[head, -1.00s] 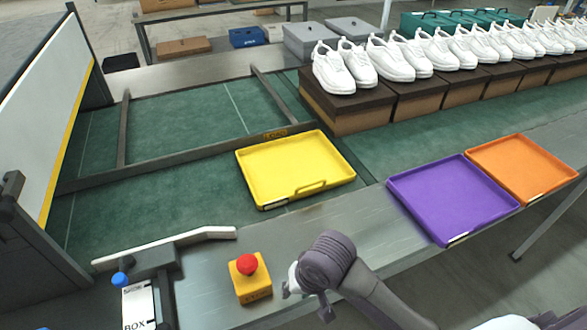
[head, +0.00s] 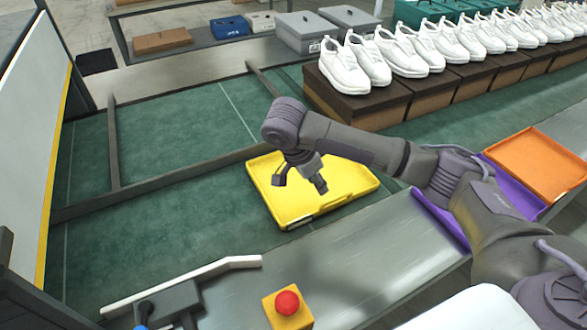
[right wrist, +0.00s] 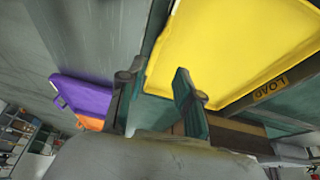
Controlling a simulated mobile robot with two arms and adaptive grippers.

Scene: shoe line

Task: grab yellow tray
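The yellow tray (head: 290,207) lies flat on the green belt beside the metal ledge in the head view. My right arm reaches over it from the right. My right gripper (head: 300,182) hangs above the tray, open and empty, and hides part of its middle and right side. In the right wrist view the yellow tray (right wrist: 225,45) fills the upper right. The two fingers of my right gripper (right wrist: 157,92) are spread apart there, with a tray edge close beyond them. I see no contact. My left gripper is not in view.
A purple tray (head: 436,217) and an orange tray (head: 540,166) lie to the right, the purple partly behind my arm. White shoes (head: 343,65) stand on brown boxes behind. A red button on a yellow box (head: 288,308) is at the front.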

